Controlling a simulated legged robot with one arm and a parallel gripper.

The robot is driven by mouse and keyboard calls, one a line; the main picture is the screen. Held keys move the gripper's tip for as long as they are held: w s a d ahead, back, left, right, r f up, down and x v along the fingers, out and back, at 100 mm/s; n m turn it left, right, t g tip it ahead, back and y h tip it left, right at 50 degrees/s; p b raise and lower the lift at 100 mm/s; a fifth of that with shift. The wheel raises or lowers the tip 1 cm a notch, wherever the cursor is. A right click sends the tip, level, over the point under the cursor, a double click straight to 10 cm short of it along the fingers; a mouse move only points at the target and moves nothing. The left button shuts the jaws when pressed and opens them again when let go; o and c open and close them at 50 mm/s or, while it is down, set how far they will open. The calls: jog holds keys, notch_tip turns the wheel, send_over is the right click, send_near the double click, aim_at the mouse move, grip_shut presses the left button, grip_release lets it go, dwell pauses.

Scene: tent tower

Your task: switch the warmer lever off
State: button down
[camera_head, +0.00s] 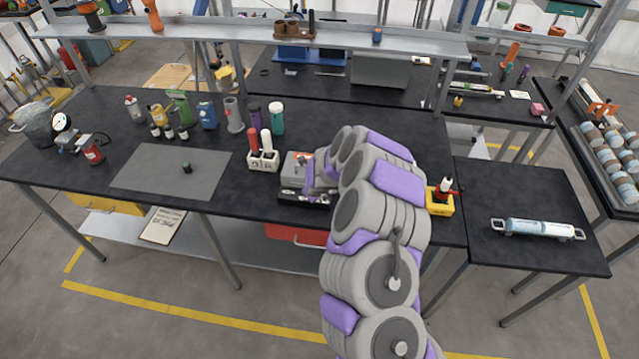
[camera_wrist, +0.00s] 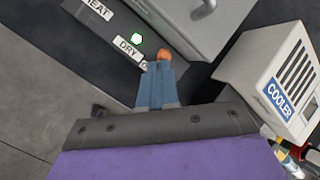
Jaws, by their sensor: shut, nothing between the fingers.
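The warmer (camera_head: 298,163) is a grey and dark box on the black bench, partly hidden by my arm in the head view. In the wrist view its dark front panel (camera_wrist: 110,40) carries the labels HEAT and DRY, with a small pale light near DRY. The lever's orange knob (camera_wrist: 164,53) shows at my fingertips, close to the DRY label; its shaft is hidden. My gripper (camera_wrist: 161,70) is shut and empty, its blue-grey fingers pointing at the knob. Whether they touch it I cannot tell. The head view shows my gripper (camera_head: 316,183) over the warmer's right side.
A white box labelled COOLER (camera_wrist: 268,82) stands close to the right in the wrist view. In the head view, a white rack with tubes (camera_head: 263,161) stands left of the warmer, and a yellow holder (camera_head: 440,205) stands right of my arm. A grey mat (camera_head: 150,165) lies left.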

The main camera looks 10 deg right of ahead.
jog(key=shift+d, duration=0.15)
jog(key=shift+w+d+r+p, duration=0.1)
jog(key=shift+r+p, duration=0.55)
jog(key=shift+r, duration=0.1)
